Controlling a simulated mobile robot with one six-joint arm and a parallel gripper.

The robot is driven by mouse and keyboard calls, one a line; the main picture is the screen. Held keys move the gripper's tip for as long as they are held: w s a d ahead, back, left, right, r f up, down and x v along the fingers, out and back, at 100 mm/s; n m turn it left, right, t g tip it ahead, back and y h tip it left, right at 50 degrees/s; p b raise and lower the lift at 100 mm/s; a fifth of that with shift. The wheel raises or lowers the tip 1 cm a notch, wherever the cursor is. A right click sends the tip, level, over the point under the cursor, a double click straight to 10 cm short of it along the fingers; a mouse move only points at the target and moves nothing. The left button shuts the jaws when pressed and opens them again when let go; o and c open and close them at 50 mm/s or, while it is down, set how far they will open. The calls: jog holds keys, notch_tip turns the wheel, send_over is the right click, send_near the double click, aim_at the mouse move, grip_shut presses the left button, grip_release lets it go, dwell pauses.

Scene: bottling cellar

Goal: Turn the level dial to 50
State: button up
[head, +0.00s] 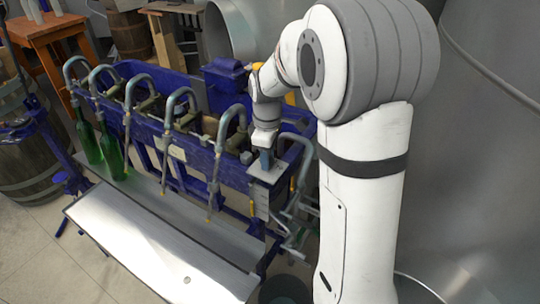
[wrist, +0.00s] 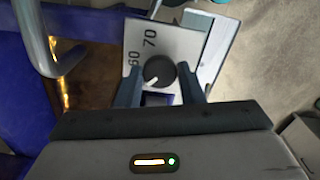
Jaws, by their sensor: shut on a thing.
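The level dial (wrist: 160,68) is a round black knob with a white pointer, on a pale plate (wrist: 176,40) marked 60 and 70. The pointer aims to the lower left, past the 60, toward my left finger. Any mark there is hidden by that finger. My gripper (wrist: 158,80) has one dark finger on each side of the knob and is shut on it. In the head view my gripper (head: 265,160) is over the plate at the right end of the blue filling machine (head: 190,150); the knob is hidden there.
Green bottles (head: 110,150) stand at the far left end. A metal tray (head: 150,245) runs along the front. A large steel tank (head: 485,130) is at the right.

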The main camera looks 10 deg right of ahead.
jog(key=o, duration=1)
jog(key=shift+r, duration=0.1)
notch_tip(320, 180, up, 8)
jog(key=shift+f+b, duration=0.2)
jog(key=shift+b, duration=0.15)
jog(key=shift+c, duration=0.3)
